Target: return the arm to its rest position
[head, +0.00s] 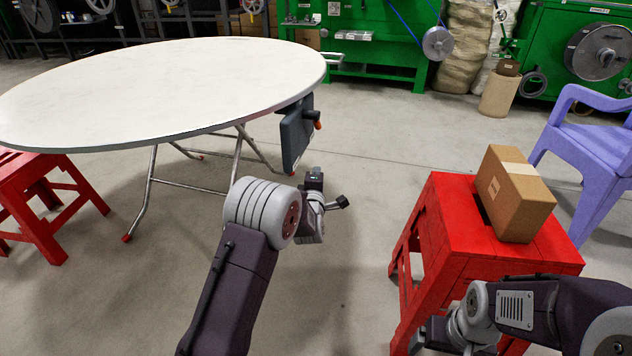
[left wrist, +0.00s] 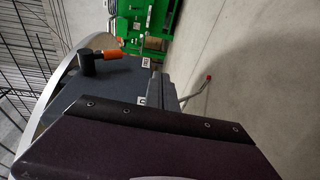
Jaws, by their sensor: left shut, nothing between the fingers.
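My left arm reaches up from the bottom centre of the head view. Its gripper (head: 340,203) is shut and empty over open floor, beside the round white table's (head: 170,85) right edge. My right arm comes in at the bottom right, in front of the red stool. Its gripper end is low, dark and partly cut off, so its fingers cannot be made out. A blue cable (head: 404,24) hangs at the green machine at the back, away from both grippers.
A dark panel (head: 291,138) with an orange-tipped handle is at the table's edge, close to my left gripper; it also shows in the left wrist view (left wrist: 65,95). A cardboard box (head: 515,198) sits on a red stool (head: 455,215). A purple chair (head: 590,150) stands right.

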